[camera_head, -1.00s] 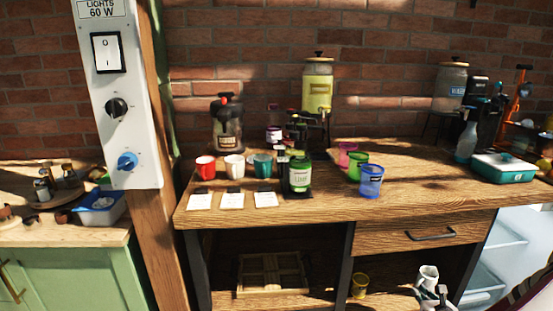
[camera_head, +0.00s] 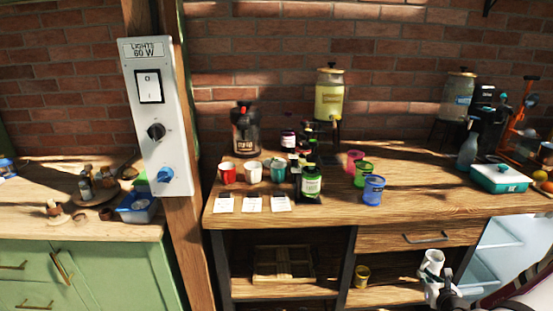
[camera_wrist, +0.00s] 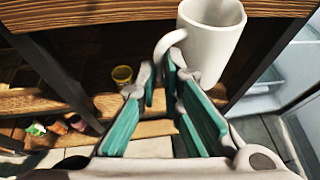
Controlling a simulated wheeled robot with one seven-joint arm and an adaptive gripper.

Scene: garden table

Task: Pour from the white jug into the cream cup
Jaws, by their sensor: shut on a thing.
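The white jug (camera_head: 432,262) is in the lower right of the head view, in front of the table and below its top. It also shows upright at the top of the wrist view (camera_wrist: 212,50). My gripper (camera_wrist: 168,72) is shut on the jug's handle; in the head view the gripper (camera_head: 438,285) is partly cut off and small. The jug's contents cannot be seen. The cream cup (camera_head: 253,173) stands upright on the table between a red cup (camera_head: 228,173) and a teal cup (camera_head: 278,171), well left of the jug.
White cards lie before the cups. A green-labelled bottle (camera_head: 312,180) and a blue cup (camera_head: 373,190) stand to the right. The wooden tabletop (camera_head: 420,200) has free room at front right. A post with a light-switch panel (camera_head: 165,179) rises at the table's left.

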